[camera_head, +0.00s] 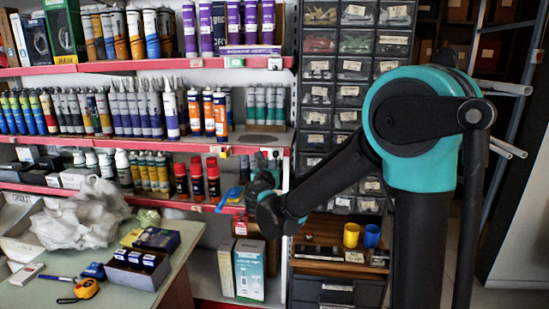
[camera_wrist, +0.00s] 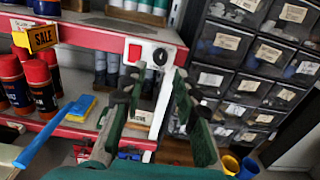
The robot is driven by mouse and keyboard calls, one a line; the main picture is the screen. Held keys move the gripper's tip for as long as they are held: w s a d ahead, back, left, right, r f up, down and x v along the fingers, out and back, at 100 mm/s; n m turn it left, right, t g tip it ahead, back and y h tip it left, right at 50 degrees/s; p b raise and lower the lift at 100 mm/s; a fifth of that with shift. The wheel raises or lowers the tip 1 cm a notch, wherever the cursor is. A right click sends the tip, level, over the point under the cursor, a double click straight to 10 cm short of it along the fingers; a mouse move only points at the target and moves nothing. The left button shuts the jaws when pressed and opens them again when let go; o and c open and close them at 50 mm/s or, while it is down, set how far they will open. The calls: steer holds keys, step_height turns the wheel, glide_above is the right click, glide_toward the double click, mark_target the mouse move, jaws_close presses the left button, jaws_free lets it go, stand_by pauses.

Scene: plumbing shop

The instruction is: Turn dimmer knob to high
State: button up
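The plate is fixed at the end of a red shelf edge. My gripper (camera_wrist: 159,78) is open, with a green-padded finger on each side. Its fingertips show just below the knob in the picture, and the knob lies roughly in line with the gap between them. I cannot tell whether they touch it. In the head view, my gripper (camera_head: 264,178) is at the shelf's right end and I cannot make out the knob.
Red-edged shelves (camera_head: 150,145) hold several tubes and cans. Drawer cabinets (camera_head: 355,68) stand to the right. In the wrist view, a yellow SALE sign (camera_wrist: 42,38) and a blue-handled brush (camera_wrist: 50,135) are left of my gripper. A cluttered table (camera_head: 120,297) is at lower left.

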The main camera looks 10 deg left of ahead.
mark_target(275, 155)
steer(key=w, duration=0.7)
steer(key=shift+d, duration=0.2)
steer(key=shift+c, duration=0.3)
jaws_close()
